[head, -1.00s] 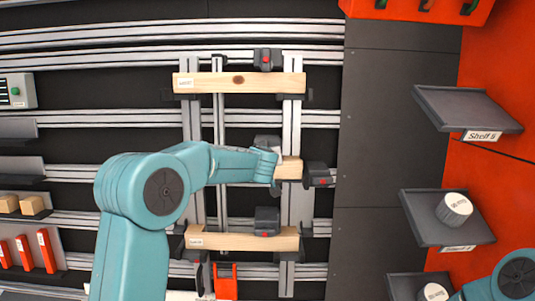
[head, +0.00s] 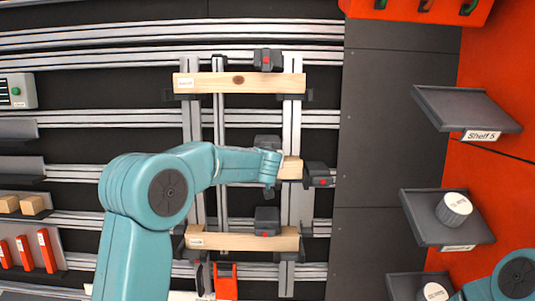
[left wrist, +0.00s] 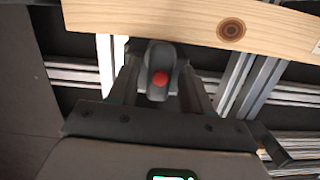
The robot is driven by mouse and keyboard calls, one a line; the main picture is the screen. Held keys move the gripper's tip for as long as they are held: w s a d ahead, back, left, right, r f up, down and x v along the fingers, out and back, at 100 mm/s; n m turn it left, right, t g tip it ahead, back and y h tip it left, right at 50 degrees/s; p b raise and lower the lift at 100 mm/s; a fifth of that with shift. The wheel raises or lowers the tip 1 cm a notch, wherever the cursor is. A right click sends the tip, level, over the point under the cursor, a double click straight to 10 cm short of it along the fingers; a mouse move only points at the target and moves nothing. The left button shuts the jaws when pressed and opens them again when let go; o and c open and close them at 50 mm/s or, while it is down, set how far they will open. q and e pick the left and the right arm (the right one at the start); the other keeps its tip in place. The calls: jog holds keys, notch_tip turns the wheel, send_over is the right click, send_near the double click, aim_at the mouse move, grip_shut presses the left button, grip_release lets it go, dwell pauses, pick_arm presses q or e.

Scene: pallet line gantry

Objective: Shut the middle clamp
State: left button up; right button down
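The middle wooden board (head: 291,168) is mostly hidden behind my left arm. A dark clamp body (head: 267,141) shows just above it, partly covered by my wrist. In the left wrist view, a dark clamp lever with a red button (left wrist: 160,72) is between the fingers of my left gripper (left wrist: 160,85), beside a wooden board with a knot (left wrist: 190,18). The fingers look apart, with the lever between them; contact is unclear. My right gripper is out of view.
A top board (head: 215,82) with a clamp (head: 267,60) and a bottom board (head: 220,241) with a clamp (head: 267,221) lie above and below. Shelves (head: 468,108) stand at the right, one with a white round part (head: 454,209). A dark bare panel (head: 385,130) lies between.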

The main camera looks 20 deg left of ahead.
pick_arm(q)
jog(key=f+v, duration=0.1)
jog(key=v, duration=0.8)
jog(key=shift+s, duration=0.4)
